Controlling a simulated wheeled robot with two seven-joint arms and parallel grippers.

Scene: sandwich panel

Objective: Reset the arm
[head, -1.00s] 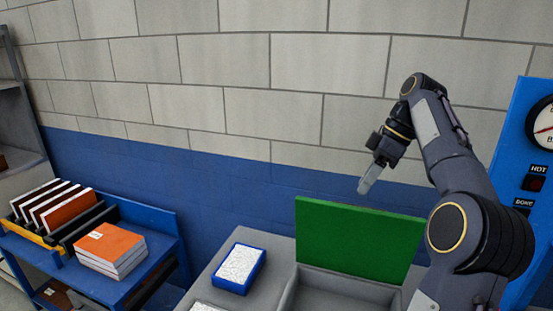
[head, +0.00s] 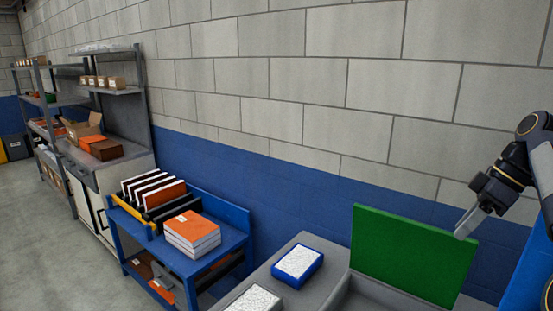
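My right gripper (head: 468,222) is at the right of the head view, pointing down and left, close to the upper right part of the green lid in the picture. Its fingers show edge-on, so I cannot tell whether they are open or shut. No held object shows at its tip. My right arm comes in from the right edge and is partly cut off. My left gripper is not in view.
A green lid (head: 412,252) stands up on a grey bench (head: 262,281). A blue-rimmed tray (head: 298,264) with a white speckled top lies beside it. A blue cart (head: 228,238) holds orange panels (head: 192,230). Shelves (head: 110,88) and open floor (head: 50,240) lie left.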

